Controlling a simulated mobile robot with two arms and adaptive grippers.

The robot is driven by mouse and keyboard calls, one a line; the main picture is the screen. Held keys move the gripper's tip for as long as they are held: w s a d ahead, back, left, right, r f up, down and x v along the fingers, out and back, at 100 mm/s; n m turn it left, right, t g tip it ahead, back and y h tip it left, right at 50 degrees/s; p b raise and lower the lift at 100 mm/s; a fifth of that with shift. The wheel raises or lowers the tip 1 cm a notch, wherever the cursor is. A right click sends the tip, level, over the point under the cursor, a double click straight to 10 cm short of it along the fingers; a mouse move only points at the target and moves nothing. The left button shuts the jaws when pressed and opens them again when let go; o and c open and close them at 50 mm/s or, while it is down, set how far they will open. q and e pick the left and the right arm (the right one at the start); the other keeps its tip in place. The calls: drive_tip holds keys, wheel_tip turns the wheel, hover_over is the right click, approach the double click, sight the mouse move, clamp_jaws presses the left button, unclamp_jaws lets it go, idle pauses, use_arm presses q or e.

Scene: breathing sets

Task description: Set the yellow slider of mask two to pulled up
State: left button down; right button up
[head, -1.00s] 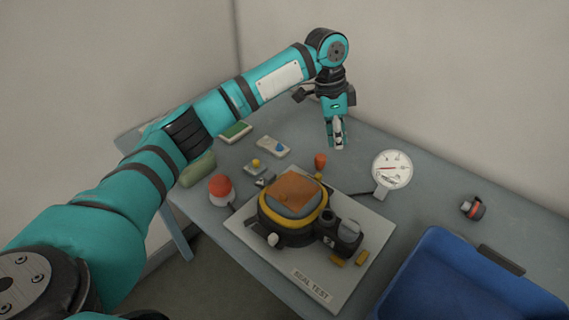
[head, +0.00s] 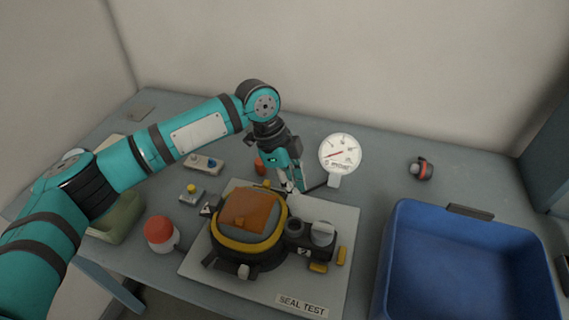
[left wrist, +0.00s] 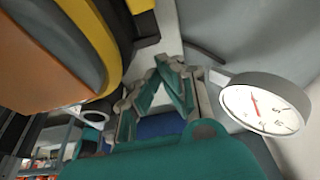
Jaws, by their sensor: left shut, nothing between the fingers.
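The mask marked 2 (head: 250,243), with a black body, yellow band and brown top pad, lies on the seal test plate (head: 335,222). Its side also shows at the left of the left wrist view (left wrist: 95,40). Small yellow parts lie at its right front (head: 318,267) and right side (head: 341,256). I cannot tell which yellow part is the slider or how it is set. My left gripper (head: 297,188) is shut and empty, pointing down just behind the mask's right side. Its fingers (left wrist: 163,80) also show in the left wrist view. My right gripper is not in view.
A round gauge (head: 340,154) stands close right of my left gripper, with a dark hose. A blue bin (head: 393,245) is at the right.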

sight(270, 181)
use_arm(q)
drive_tip(key=a, duration=0.1)
drive_tip(key=w+a, duration=0.1)
drive_tip(key=shift+a+f+p, duration=0.3)
drive_tip(key=shift+p, duration=0.1)
drive_tip(key=shift+a, duration=0.45)
drive_tip(key=shift+w+a+r+p, duration=0.15)
drive_tip(key=shift+w+a+p, duration=0.1)
drive_tip(key=shift+a+p, duration=0.45)
drive_tip(key=shift+w+a+p, duration=0.1)
drive_tip(key=shift+p, duration=0.2)
drive_tip(key=shift+f, duration=0.2)
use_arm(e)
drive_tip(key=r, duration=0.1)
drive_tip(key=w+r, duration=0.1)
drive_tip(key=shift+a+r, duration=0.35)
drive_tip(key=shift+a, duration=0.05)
